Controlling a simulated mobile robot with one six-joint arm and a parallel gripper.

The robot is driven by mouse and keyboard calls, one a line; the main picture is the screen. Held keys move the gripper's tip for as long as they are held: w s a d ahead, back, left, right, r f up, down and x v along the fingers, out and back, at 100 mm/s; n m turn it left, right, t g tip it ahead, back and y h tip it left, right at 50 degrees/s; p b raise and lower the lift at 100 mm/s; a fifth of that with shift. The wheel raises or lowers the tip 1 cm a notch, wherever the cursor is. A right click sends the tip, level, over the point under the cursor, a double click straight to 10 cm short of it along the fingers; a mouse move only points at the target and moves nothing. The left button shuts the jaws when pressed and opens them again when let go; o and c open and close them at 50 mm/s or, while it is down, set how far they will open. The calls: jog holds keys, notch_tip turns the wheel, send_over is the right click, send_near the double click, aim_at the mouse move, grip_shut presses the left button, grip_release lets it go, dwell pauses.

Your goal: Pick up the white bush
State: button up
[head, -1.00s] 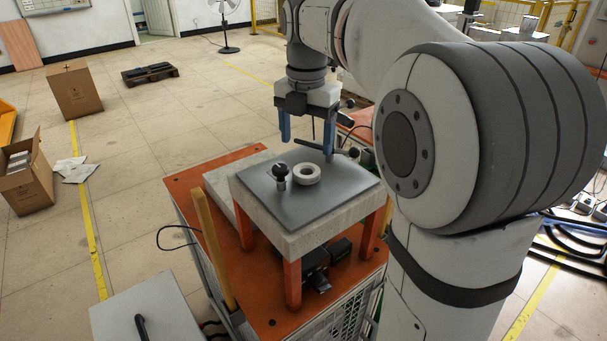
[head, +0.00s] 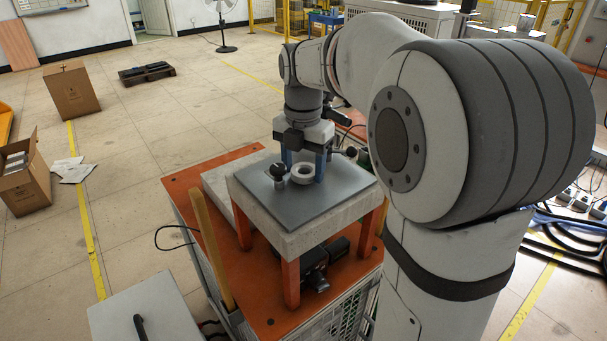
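The white bush (head: 302,174), a short ring with a hole, lies flat on the dark grey plate (head: 329,207) of the small raised stand. My gripper (head: 304,168) is low over the plate, pointing down, with blue fingers. One finger is at the bush's left rear, partly behind the dark ball-topped part, and the other is at its right. The fingers look apart, with the bush between or just in front of them. I cannot tell whether they touch it.
A dark ball-topped part (head: 278,174) stands just left of the bush. The stand has orange legs on an orange-topped cart (head: 265,309). A wooden post (head: 209,243) rises at the cart's left side. The plate's front area is clear.

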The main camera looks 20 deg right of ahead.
jog(key=c, duration=0.8)
jog(key=shift+r, duration=0.1)
notch_tip(320, 180, up, 17)
jog(key=p, duration=0.7)
jog(key=shift+r, duration=0.2)
